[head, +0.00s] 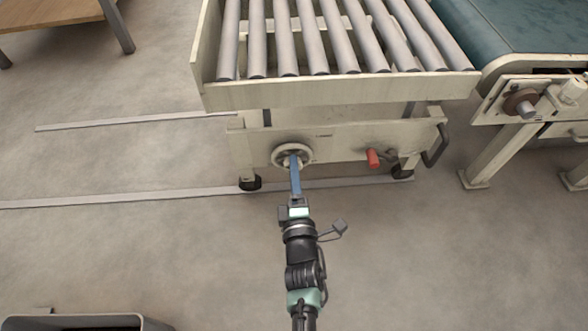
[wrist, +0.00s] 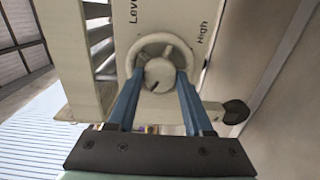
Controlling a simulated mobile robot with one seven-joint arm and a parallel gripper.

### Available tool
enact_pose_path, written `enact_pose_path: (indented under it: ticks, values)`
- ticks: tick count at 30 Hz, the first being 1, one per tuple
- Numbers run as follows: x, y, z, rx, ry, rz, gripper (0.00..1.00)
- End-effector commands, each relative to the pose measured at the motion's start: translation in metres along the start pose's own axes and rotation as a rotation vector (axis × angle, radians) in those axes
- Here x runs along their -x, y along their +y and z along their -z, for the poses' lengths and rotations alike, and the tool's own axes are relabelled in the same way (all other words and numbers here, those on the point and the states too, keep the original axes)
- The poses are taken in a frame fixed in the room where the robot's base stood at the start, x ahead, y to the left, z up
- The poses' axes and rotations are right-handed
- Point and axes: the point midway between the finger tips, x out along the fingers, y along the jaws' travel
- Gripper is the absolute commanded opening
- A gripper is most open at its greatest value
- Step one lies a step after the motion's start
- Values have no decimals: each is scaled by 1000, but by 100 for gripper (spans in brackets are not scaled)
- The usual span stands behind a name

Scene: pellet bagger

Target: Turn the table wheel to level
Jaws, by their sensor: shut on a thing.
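The table wheel (head: 292,155), a pale handwheel with a round hub (wrist: 158,72), sits on the front panel of the roller table (head: 340,95). My gripper (head: 295,160) reaches it from the front with its long blue fingers. In the wrist view, the fingertips (wrist: 159,78) stand on either side of the hub and are shut on the wheel. Whether they press on the hub or the rim is hard to tell. The panel carries the words "Level" (wrist: 132,12) at upper left and "High" (wrist: 203,32) at upper right of the wheel.
A red knob (head: 373,158) and a dark side handle (head: 437,147) are right of the wheel. A green belt conveyor (head: 520,25) stands at the right. Floor rails (head: 130,198) run under the table. A dark bin (head: 75,321) is at lower left. Open floor lies in front.

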Motion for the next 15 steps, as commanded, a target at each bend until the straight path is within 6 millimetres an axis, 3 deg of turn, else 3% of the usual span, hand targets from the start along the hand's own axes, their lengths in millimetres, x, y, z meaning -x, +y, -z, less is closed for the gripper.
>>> enact_pose_path:
  ticks: [15]
  values:
    - [1, 1, 0, -492, 0, 1, 0]
